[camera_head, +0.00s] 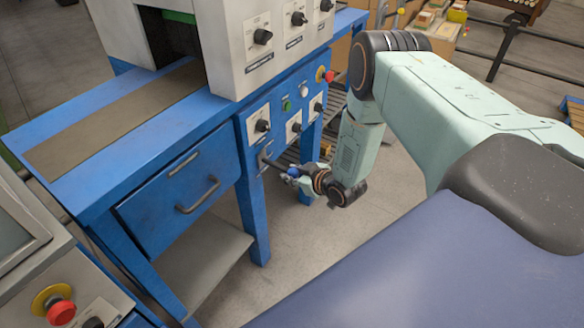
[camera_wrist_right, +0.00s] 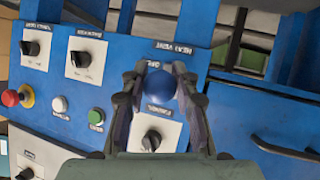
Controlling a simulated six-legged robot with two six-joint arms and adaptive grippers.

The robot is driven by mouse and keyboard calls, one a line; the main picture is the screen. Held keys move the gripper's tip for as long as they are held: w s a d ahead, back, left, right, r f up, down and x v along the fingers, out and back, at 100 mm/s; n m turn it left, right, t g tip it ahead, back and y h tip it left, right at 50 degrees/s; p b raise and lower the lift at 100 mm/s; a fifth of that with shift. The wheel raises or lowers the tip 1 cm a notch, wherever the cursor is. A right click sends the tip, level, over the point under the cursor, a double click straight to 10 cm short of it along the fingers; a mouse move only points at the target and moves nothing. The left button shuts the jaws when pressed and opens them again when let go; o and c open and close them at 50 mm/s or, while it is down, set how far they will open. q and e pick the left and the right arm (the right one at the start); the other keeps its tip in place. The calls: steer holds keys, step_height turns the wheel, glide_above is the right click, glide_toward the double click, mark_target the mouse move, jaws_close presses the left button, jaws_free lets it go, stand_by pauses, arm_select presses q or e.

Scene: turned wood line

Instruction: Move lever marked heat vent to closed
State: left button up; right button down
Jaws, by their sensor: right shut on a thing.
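The lever sticks out from the front of the blue machine panel, low and right of the drawer. Its dark rod (camera_head: 273,162) ends in a blue ball knob (camera_head: 293,172). My right gripper (camera_head: 296,177) is at the knob, its arm reaching in from the right. In the right wrist view the blue ball (camera_wrist_right: 152,87) sits between the two fingers of the right gripper (camera_wrist_right: 155,92), which is shut on it. The heat vent label (camera_wrist_right: 175,47) is just above, seen turned over. The ball hides most of the rod and slot there. My left gripper is not in view.
A dial (camera_head: 262,126) and other knobs sit on the panel above the lever. A red stop button (camera_head: 327,75) is at its right end. The drawer handle (camera_head: 198,196) juts out left of the lever. Open floor (camera_head: 300,235) lies in front.

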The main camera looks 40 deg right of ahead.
step_height(320, 180, up, 3)
steer(key=g+p, duration=0.2)
steer(key=p, duration=0.2)
steer(key=shift+a+h, duration=0.1)
steer(key=shift+h, duration=0.2)
steer(key=shift+w+a+r+n+g+h+p, duration=0.1)
steer(key=shift+w+r+n+g+h+p, duration=0.1)
steer(key=shift+r+g+p, duration=0.35)
steer(key=shift+w+r+n+g+h+p, duration=0.15)
steer(key=shift+r+g+p, duration=0.2)
steer(key=shift+g+p, duration=0.35)
steer(key=shift+w+r+p, duration=0.3)
steer(key=shift+p, duration=0.15)
steer(key=shift+w+r, duration=0.15)
steer(key=shift+r, duration=0.15)
steer(key=shift+w+r, duration=0.1)
steer(key=c, duration=1.5)
jaws_free()
steer(key=o, duration=0.5)
steer(key=shift+a, duration=0.15)
